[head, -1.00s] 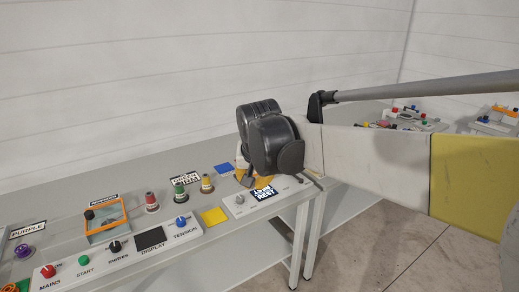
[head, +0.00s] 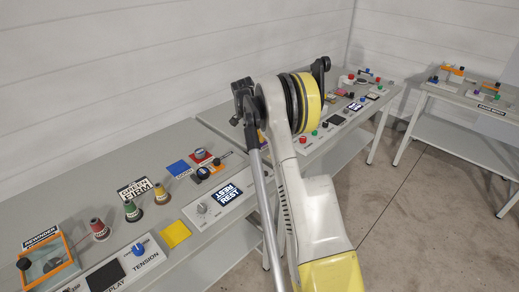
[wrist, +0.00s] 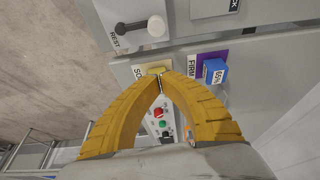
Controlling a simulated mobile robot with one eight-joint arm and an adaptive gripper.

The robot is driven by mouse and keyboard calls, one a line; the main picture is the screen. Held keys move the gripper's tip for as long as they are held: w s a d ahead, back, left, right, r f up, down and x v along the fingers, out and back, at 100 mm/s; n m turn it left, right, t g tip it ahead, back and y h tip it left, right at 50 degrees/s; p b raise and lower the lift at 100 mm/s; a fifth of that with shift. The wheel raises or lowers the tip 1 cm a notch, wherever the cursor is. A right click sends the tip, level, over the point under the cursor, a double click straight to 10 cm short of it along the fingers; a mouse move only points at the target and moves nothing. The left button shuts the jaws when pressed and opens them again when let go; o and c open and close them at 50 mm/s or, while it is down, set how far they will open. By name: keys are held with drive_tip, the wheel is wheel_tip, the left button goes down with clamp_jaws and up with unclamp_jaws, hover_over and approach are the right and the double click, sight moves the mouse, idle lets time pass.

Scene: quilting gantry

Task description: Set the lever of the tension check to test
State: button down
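In the wrist view a lever (wrist: 140,27) with a dark arm and a pale round end lies on a light panel at the top, beside a REST label (wrist: 115,41). I cannot read a TEST label there. My gripper (wrist: 158,76) has yellow curved fingers whose tips meet, with nothing clearly held between them. Its tips are below the lever in the picture, apart from it, over a pale yellow label. In the head view my gripper's fingers are hidden behind the wrist and arm. I cannot make out which lever in the head view matches this one.
The wrist view shows a blue block (wrist: 214,71) by a purple FIRM label (wrist: 192,64). In the head view the near bench has a REST panel (head: 196,226), spools and a blue TENSION knob (head: 138,250). Another bench (head: 465,98) stands far right, with open floor before it.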

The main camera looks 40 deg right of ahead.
drive_tip(key=shift+d+f, duration=0.3)
drive_tip(key=shift+d, duration=0.1)
wheel_tip(320, 180, down, 10)
drive_tip(key=b, duration=0.4)
drive_tip(key=shift+w+r, duration=0.1)
drive_tip(key=shift+r, duration=0.15)
drive_tip(key=shift+a+b, duration=0.3)
drive_tip(key=shift+a, duration=0.05)
drive_tip(key=shift+r, duration=0.1)
